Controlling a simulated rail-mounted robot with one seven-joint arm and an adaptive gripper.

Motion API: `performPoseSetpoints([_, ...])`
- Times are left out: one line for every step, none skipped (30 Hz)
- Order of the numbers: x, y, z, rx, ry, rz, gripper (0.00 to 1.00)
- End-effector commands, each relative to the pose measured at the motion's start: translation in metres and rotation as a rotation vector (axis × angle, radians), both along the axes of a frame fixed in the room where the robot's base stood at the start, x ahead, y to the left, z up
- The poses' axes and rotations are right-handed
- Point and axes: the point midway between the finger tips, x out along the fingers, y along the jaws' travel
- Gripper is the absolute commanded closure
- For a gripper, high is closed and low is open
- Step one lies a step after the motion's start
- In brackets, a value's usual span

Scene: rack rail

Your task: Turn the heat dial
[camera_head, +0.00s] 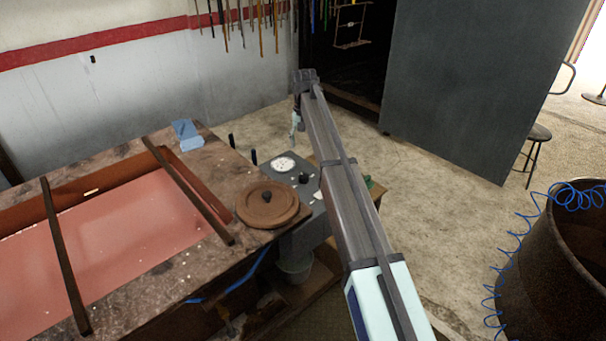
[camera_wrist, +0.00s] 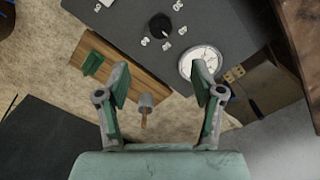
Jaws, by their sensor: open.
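The heat dial is a black round knob (camera_wrist: 160,26) on a dark grey panel (camera_wrist: 115,18), with small white labels around it. It lies ahead of my gripper (camera_wrist: 160,86), near the top of the wrist view. My gripper is open and apart from the dial, with nothing held. A white round gauge (camera_wrist: 203,58) sits on the panel, beyond the right finger, which partly overlaps it. In the head view the dark knob (camera_head: 304,178) sits beside the gauge (camera_head: 283,164), and my gripper (camera_head: 296,124) appears above and beyond the panel.
A round brown lid (camera_head: 265,212) with a black handle lies beside the panel on the workbench (camera_head: 190,262). Blue cloth (camera_head: 186,134) lies at the bench's back edge. A wooden board (camera_wrist: 128,66) and a green object (camera_wrist: 93,63) are below. A large barrel (camera_head: 545,285) stands right.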

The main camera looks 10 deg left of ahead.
Motion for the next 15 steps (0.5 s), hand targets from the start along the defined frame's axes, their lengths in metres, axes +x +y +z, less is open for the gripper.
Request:
performPoseSetpoints([-0.001,0.0,-0.009,0.0,0.002,0.0,0.33])
performPoseSetpoints([-0.001,0.0,-0.015,0.0,0.002,0.0,0.33])
performPoseSetpoints([-0.002,-0.001,-0.023,0.0,0.002,0.001,0.33])
performPoseSetpoints([-0.001,-0.001,-0.029,0.0,0.002,0.001,0.33])
performPoseSetpoints([-0.001,0.0,-0.035,0.0,0.002,0.001,0.33])
performPoseSetpoints([-0.001,-0.001,-0.043,0.0,0.002,0.001,0.33])
performPoseSetpoints([-0.001,-0.001,-0.049,0.0,0.002,0.001,0.33])
performPoseSetpoints([-0.001,-0.001,-0.055,0.0,0.002,0.001,0.33])
performPoseSetpoints([-0.001,-0.001,-0.063,0.0,0.002,0.001,0.33])
performPoseSetpoints([-0.001,-0.001,-0.069,0.0,0.002,0.001,0.33])
performPoseSetpoints([-0.001,-0.001,-0.075,0.0,0.002,0.001,0.33])
performPoseSetpoints([-0.001,-0.001,-0.082,0.0,0.002,0.001,0.33])
performPoseSetpoints([-0.001,0.0,-0.088,0.0,0.002,0.001,0.33])
performPoseSetpoints([-0.001,-0.001,-0.094,0.0,0.002,0.001,0.33])
performPoseSetpoints([-0.001,0.0,-0.1,0.0,0.002,0.001,0.33])
